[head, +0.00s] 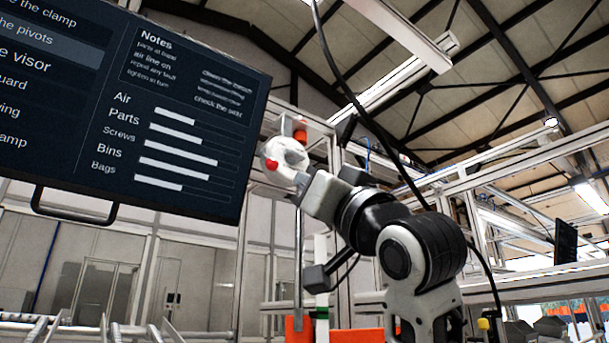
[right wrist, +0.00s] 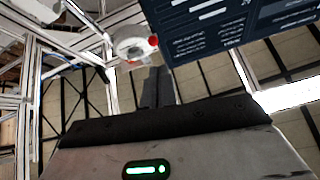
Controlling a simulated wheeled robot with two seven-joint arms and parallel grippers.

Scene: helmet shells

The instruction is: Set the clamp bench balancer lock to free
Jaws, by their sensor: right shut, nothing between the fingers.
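A white round housing with a red knob (head: 271,164) hangs high beside the right edge of the dark screen; I take it to be the balancer (head: 290,152) with its lock. In the right wrist view the balancer (right wrist: 128,44) shows beyond my fingers, with the red knob (right wrist: 153,41) on its right side. My right gripper (head: 302,181) is raised just below the balancer, shut and empty. Whether it touches the housing I cannot tell. The lock's setting is not readable. My left gripper is not in view.
A large dark screen (head: 190,130) with a handle hangs close on the left. A black cable (head: 370,130) runs down behind my right arm. Aluminium frame posts (head: 299,260) and orange blocks (head: 298,330) stand below.

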